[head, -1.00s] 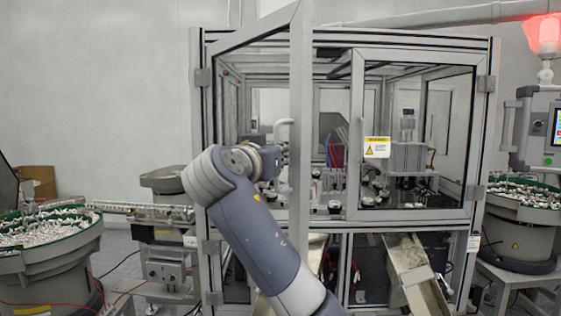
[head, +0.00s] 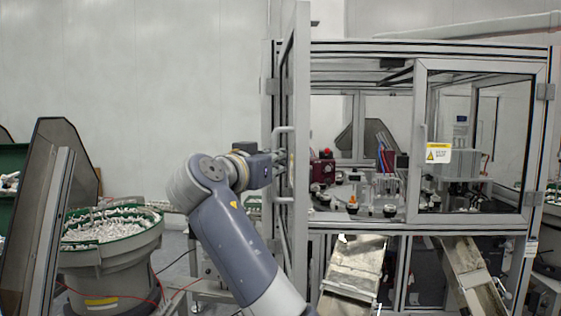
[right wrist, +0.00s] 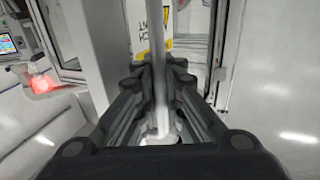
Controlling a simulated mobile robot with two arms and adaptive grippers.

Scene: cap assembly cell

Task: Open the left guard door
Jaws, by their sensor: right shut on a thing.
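The left guard door (head: 301,110) of the cap assembly cell stands swung out towards me and shows nearly edge-on in the head view. Its pale handle (head: 283,131) is on the door's frame. My right gripper (head: 282,166) is at the handle, with its fingers partly hidden by the wrist. In the right wrist view the handle bar (right wrist: 158,92) runs upright between the dark fingers of my right gripper (right wrist: 160,68), which is shut on it. My left gripper is in neither view.
The right guard door (head: 421,140), with a yellow warning label (head: 438,153), is closed. Behind the left opening are fixtures and a red unit (head: 322,170). A bowl feeder (head: 110,262) full of small white parts stands at the left. Chutes (head: 352,272) sit below.

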